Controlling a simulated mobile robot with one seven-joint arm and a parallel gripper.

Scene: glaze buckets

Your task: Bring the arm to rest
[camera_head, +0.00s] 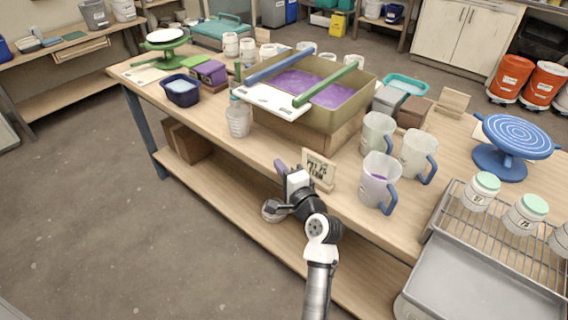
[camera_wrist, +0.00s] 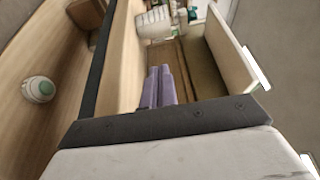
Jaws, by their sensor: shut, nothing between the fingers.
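My gripper (camera_head: 281,167) is at the front edge of the worktable (camera_head: 225,143) in the head view, near a small framed sign (camera_head: 319,170). My arm reaches up to it from the bottom of the picture. In the wrist view the two purple fingers (camera_wrist: 158,88) are side by side and closed, with nothing between them. Whether the gripper touches the table edge cannot be told.
A glaze basin (camera_head: 345,110) with purple liquid stands behind the gripper. Several jugs, one of them the front jug (camera_head: 377,181), stand to its right. A wire rack (camera_head: 500,241) with jars is at the far right. Open floor (camera_head: 120,230) lies left.

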